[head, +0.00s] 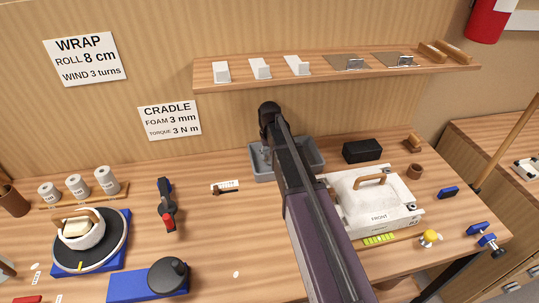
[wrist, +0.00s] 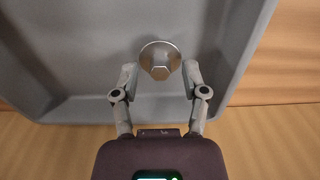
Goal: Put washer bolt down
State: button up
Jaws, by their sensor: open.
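The washer bolt (wrist: 160,52), a round metal washer with a hex head, is in the grey tray (wrist: 85,112) in the wrist view. My gripper (wrist: 160,69) is open, with one finger on each side of the bolt and a small gap at each side. I cannot tell whether the bolt rests on the tray floor. In the head view the grey tray (head: 262,174) stands at the back middle of the bench, partly behind my arm. The bolt cannot be made out there.
Right of the tray are a black box (head: 362,151) and a white case (head: 375,203) marked FRONT. A black-and-red tool (head: 167,205) and a turntable (head: 90,240) lie to the left. A wooden shelf (head: 335,70) hangs above the tray.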

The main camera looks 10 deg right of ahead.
jog(key=shift+r+p, duration=3.6)
jog(key=shift+r, duration=0.15)
jog(key=s, duration=2.1)
jog(key=shift+s, duration=0.3)
jog(key=shift+f+b, duration=0.4)
